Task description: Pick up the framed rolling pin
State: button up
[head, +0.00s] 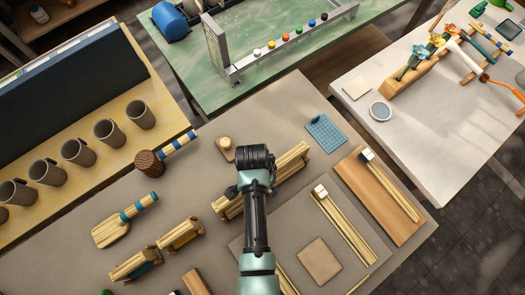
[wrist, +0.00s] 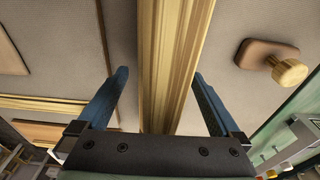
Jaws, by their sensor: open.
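A long pale wooden piece made of parallel strips, which looks like the framed rolling pin (head: 290,165), lies slantwise on the grey-brown table. My gripper (head: 255,153) is over its middle in the head view and hides part of it. In the wrist view the wooden piece (wrist: 172,45) runs between my two blue fingers. My gripper (wrist: 160,76) is open, with a gap on each side of the wood. I cannot tell how far down the fingers reach beside it.
A small board with a round knob (head: 224,143) lies at its upper left, and a blue mat (head: 326,132) at its upper right. Boards with wooden sticks (head: 343,222) lie to the right. Shorter wooden pieces (head: 181,235) lie to the left.

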grip_shut()
dwell(0.4)
jog(key=shift+w+r, duration=0.1)
jog(key=shift+r, duration=0.1)
